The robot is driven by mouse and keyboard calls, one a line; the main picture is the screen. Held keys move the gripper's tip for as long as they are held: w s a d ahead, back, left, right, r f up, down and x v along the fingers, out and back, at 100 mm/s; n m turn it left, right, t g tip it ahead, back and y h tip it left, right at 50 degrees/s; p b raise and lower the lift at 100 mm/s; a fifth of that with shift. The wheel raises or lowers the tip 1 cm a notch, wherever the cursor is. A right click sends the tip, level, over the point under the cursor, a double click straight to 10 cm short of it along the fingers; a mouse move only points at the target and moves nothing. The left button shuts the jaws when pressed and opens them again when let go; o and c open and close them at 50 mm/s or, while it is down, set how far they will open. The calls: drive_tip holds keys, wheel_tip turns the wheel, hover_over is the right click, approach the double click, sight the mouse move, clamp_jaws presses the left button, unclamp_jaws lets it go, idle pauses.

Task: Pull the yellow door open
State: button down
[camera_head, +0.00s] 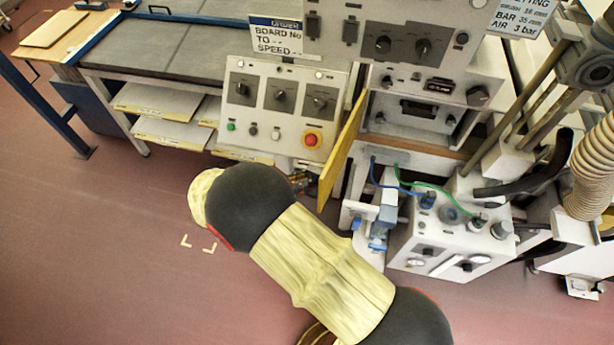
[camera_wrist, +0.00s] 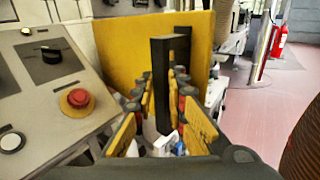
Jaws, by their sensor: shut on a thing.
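The yellow door (camera_head: 341,156) stands swung out from the cabinet in the head view, seen nearly edge-on, with the compartment to its right exposed. In the wrist view the door (camera_wrist: 118,52) is a broad yellow panel behind my fingers. Its black bar handle (camera_wrist: 162,82) stands out from the panel between them. My gripper (camera_wrist: 168,90) is shut on this handle, with one yellow-padded finger on each side. In the head view my arm hides most of the gripper and the handle.
A control panel with a red emergency button (camera_head: 312,140) is close on the door's left; the button also shows in the wrist view (camera_wrist: 77,100). A white box with hoses (camera_head: 455,240) stands to the right. The floor (camera_head: 110,250) is clear at the left.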

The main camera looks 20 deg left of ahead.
drive_tip(key=shift+r, duration=0.1)
drive_tip(key=c, duration=1.7)
unclamp_jaws()
drive_tip(key=shift+w+d, duration=0.1)
drive_tip(key=shift+w, duration=0.05)
drive_tip(key=v, duration=1.2)
